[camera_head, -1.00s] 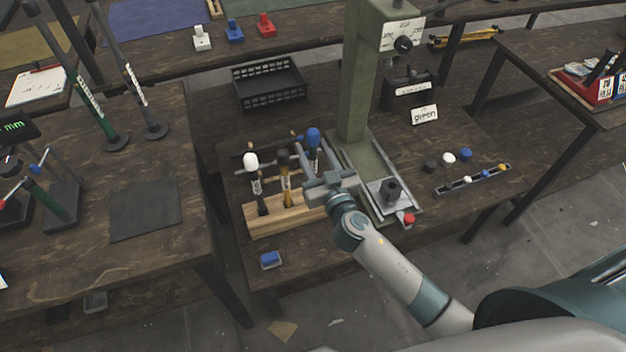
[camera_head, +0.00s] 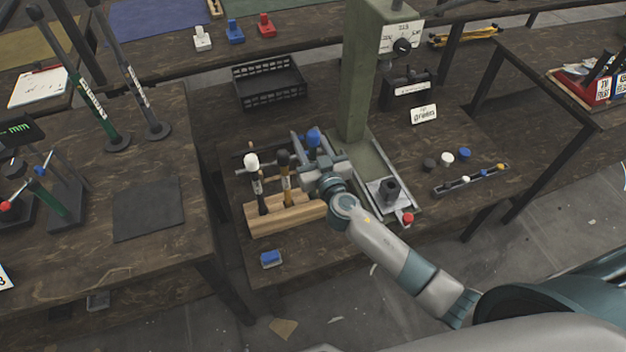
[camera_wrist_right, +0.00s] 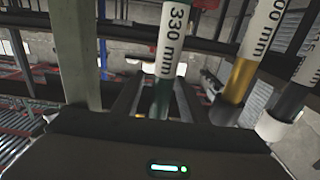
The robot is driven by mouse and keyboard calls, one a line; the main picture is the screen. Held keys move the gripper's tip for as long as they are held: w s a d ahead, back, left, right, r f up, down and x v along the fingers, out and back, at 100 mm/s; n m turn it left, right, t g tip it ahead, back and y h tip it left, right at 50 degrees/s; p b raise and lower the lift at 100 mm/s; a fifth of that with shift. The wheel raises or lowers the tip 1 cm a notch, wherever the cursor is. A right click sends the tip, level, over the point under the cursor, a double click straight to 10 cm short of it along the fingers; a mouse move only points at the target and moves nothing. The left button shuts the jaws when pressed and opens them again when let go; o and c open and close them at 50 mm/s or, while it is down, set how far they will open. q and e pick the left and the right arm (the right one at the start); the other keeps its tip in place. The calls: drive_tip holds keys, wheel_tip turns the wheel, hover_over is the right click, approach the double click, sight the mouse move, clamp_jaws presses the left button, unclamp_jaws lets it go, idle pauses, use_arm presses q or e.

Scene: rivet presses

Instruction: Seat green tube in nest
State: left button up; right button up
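A blue-capped tube (camera_head: 313,138) stands at the right end of the wooden rack (camera_head: 275,220). In the right wrist view a green tube (camera_wrist_right: 163,98) with a white "330 mm" label stands upright between the fingers. My right gripper (camera_head: 312,172) is at the rack's right end, by the blue-capped tube, and hides its lower part. Its fingers (camera_wrist_right: 157,95) look open, one on each side of the green tube, with a gap showing. The press nest (camera_head: 390,190), a dark socket on a light plate, is right of the gripper. My left gripper is not in view.
A white-capped tube (camera_head: 251,162) and a gold tube (camera_head: 286,180) stand close left in the rack. The green press column (camera_head: 362,75) rises behind the nest.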

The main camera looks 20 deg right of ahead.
clamp_jaws()
drive_tip(key=shift+r, duration=0.15)
